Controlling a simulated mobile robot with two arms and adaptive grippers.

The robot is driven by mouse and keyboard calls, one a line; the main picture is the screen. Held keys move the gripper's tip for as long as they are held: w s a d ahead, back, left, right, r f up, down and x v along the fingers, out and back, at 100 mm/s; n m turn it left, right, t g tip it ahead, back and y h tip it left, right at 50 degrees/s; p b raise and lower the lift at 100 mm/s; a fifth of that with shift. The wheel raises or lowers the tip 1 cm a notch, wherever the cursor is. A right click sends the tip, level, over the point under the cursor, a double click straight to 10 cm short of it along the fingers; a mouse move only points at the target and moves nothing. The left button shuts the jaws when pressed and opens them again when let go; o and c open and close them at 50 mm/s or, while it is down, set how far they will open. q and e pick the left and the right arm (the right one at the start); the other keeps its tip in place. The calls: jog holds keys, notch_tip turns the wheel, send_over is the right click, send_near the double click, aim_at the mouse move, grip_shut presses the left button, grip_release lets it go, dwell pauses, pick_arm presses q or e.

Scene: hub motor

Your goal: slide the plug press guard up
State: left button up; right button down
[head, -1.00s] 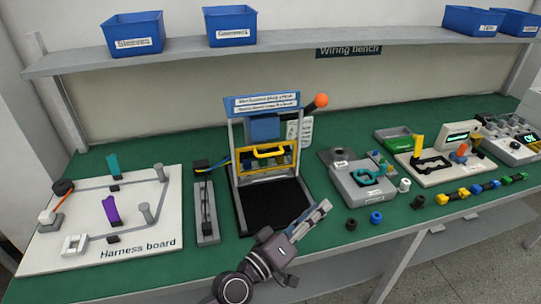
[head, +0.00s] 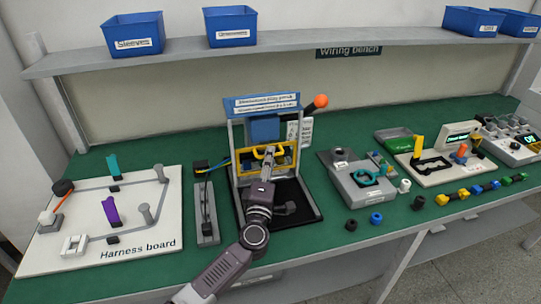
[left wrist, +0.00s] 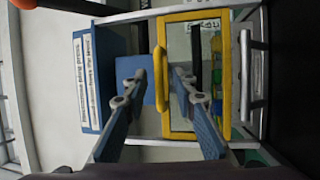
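The plug press (head: 262,103) stands mid-bench with a blue header and grey posts. Its yellow-framed guard (head: 242,164) is low on the posts, with a yellow bar handle (head: 258,151) on its front. My left gripper (head: 268,156) is in front of the guard, covering part of it. In the left wrist view, turned sideways, the guard (left wrist: 195,16) and handle (left wrist: 159,85) show. There my left gripper (left wrist: 160,75) is open, one finger on each side of the handle, with gaps visible. Whether the fingertips touch the guard I cannot tell. My right gripper is not in view.
The harness board (head: 75,235) lies to the left. A narrow grey fixture (head: 207,212) with cables stands beside the press. A grey fixture block (head: 362,185) is to its right. An orange-knobbed lever (head: 320,101) sticks out at the press's upper right.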

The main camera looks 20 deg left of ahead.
pick_arm(q)
jog(key=shift+x, duration=0.95)
jog(key=shift+c, duration=0.2)
grip_shut()
